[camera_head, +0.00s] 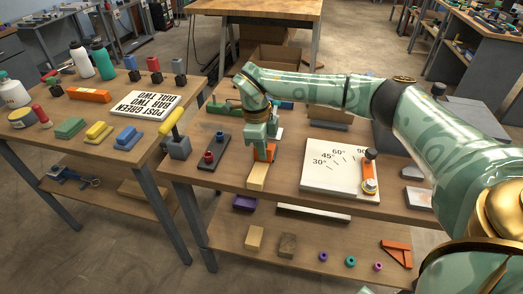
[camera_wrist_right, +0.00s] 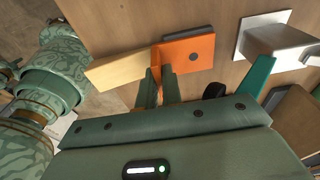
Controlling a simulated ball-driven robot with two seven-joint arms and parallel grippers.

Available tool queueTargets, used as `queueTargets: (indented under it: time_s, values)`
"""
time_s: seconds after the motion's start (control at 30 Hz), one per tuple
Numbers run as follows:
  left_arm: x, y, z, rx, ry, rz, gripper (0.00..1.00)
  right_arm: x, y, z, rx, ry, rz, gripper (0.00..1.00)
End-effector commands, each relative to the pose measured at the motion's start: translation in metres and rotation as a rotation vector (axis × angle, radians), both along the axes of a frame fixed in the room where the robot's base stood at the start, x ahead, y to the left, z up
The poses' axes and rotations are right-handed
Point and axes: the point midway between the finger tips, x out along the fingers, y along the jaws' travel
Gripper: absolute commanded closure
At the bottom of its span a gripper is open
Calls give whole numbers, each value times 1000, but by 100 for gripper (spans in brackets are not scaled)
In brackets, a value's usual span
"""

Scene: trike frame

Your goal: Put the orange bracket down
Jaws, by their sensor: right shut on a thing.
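The orange bracket (camera_head: 271,151) is at the near part of the middle table. In the right wrist view, the orange bracket (camera_wrist_right: 190,52) shows a flat plate with a dark round hole, and a narrow orange part runs down between the fingers. My right gripper (camera_head: 262,146) points down over the table and is shut on the bracket; its fingers also show in the right wrist view (camera_wrist_right: 160,82). A pale wooden block (camera_head: 257,178) touches or nearly touches the bracket at the table's front edge. Whether the bracket rests on the table is hard to tell.
A white angle board (camera_head: 325,178) with an orange-and-black pointer lies to the right. A dark plate with red pegs (camera_head: 212,152) lies to the left. A light grey angled piece (camera_wrist_right: 275,38) stands near the bracket. A lower shelf (camera_head: 320,238) holds several small parts.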

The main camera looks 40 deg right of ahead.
Motion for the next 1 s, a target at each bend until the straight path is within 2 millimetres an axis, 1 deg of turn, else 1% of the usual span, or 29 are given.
queueTargets:
  time_s: [0.13, 0.27, 0.3, 0.33, 0.37, 0.67, 0.77, 0.87, 1.0]
  values:
    - [1, 0, 1, 0, -2, 0, 71, 0, 0, 2, 0, -1, 0, 100]
    - [1, 0, 2, 0, -2, 0, 71, 0, 0, -1, 0, 0, -1, 100]
    - [1, 0, 2, 0, -2, 0, 71, -1, 0, -1, -1, 1, -1, 82]
    - [1, 0, 2, 0, -2, 0, 71, -1, 0, -1, -1, 1, -1, 73]
    - [1, 0, 2, 0, -2, 0, 71, -1, 0, -1, -1, 1, -1, 71]
    - [1, 0, 1, 0, -2, 0, 71, 0, 0, 1, -1, -1, 0, 71]
    - [4, 0, 7, 0, -9, 0, 71, 1, 1, 15, 0, -3, -1, 71]
    - [8, 0, 15, 0, -18, 0, 71, 3, 2, 38, -1, -6, -1, 71]
    - [13, 0, 28, 0, -32, 0, 71, 6, 5, 74, -1, -7, 0, 71]
